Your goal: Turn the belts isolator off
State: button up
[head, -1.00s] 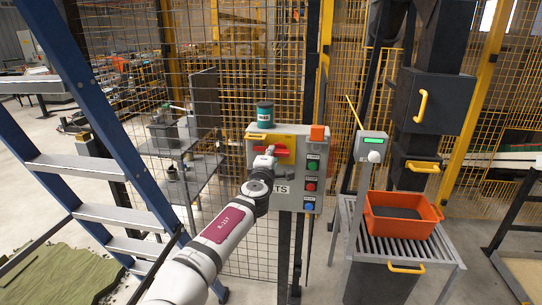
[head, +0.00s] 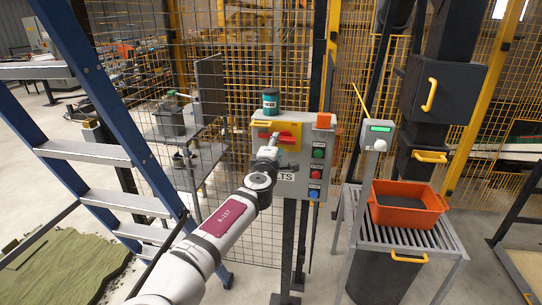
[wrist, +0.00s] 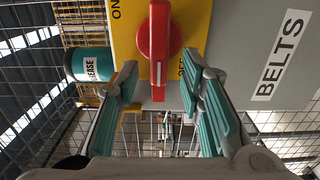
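The belts isolator is a red rotary handle (wrist: 158,45) on a yellow plate (wrist: 195,22), with ON and OFF lettering beside it. The handle stands upright in the wrist view and lies roughly level across the plate in the head view (head: 288,137). The plate is on a grey control box (head: 318,130) with a BELTS label (wrist: 281,55). My gripper (wrist: 160,72) is open, with teal-padded fingers apart on either side of the handle's near end. It also shows in front of the plate in the head view (head: 272,141). I cannot tell whether a finger touches the handle.
Green, red and blue buttons (head: 317,170) are on the box's right side. A blue ladder (head: 95,95) stands left; an orange tub (head: 407,203) on a roller stand is right.

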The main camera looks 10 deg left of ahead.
jog(key=s, duration=0.9)
jog(key=shift+s+a, duration=0.2)
jog(key=shift+s, duration=0.2)
jog(key=w+d+f+m+g+h, duration=0.2)
jog(key=d+m+h, duration=0.2)
jog(key=d, duration=0.7)
jog(key=s+d+f+m+g+h, duration=0.1)
jog(key=s+d+f+m+g, duration=0.4)
jog(key=d, duration=0.4)
jog(key=s+d+f+m+g, duration=0.5)
jog(key=d, duration=0.5)
jog(key=s+r+m+y, duration=0.2)
jog(key=s+r, duration=0.9)
jog(key=s, duration=0.4)
jog(key=s+r+m+y, duration=0.1)
jog(key=s+r+y, duration=0.2)
jog(key=s+r, duration=0.8)
jog(key=s, duration=0.5)
jog(key=shift+d+r+m+g+y, duration=0.2)
jog(key=shift+m+g+y, duration=0.1)
jog(key=shift+m+g, duration=0.1)
